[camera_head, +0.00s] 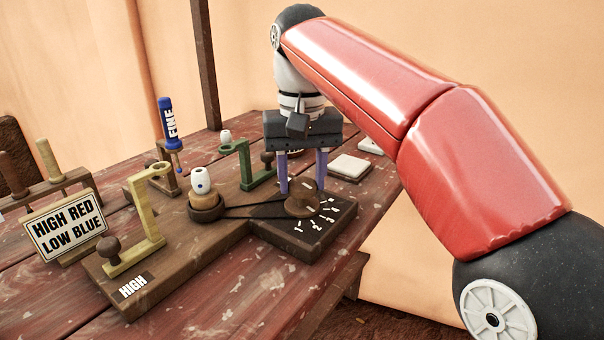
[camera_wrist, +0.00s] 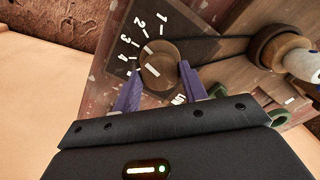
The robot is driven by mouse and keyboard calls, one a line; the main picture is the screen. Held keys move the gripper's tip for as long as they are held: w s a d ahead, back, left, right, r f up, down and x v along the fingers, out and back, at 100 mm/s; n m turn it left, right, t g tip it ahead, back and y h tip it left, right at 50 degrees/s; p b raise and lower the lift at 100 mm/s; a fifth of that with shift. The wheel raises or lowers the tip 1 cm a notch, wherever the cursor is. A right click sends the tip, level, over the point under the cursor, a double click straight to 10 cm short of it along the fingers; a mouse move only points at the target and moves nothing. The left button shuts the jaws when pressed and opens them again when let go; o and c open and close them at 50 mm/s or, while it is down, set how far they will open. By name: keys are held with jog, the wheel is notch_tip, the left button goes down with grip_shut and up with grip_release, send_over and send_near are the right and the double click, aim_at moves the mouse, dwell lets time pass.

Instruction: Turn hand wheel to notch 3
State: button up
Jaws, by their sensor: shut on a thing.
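The hand wheel (camera_head: 303,203) is a round brown wooden knob on a dark dial plate (camera_head: 290,235) with white numbers and tick marks. In the wrist view the wheel (camera_wrist: 165,60) carries a short white mark on its left part; I cannot tell exactly which notch it faces. Numbers 1 to 4 show along the plate's upper left, and another figure is partly hidden near the fingers. My gripper (camera_head: 302,186) points down over the plate, its two purple fingers on either side of the wheel. It is shut on the wheel, as the wrist view (camera_wrist: 160,86) also shows.
A dark belt runs from the wheel to a round wooden base with a white egg-shaped piece (camera_head: 201,182). A yellow bracket (camera_head: 150,225), a green bracket (camera_head: 245,165), a blue FINE tool (camera_head: 168,120) and a HIGH RED LOW BLUE sign (camera_head: 65,228) stand nearby.

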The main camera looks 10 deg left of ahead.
jog(key=shift+n, duration=1.3)
jog(key=o, duration=1)
jog(key=shift+c, duration=0.2)
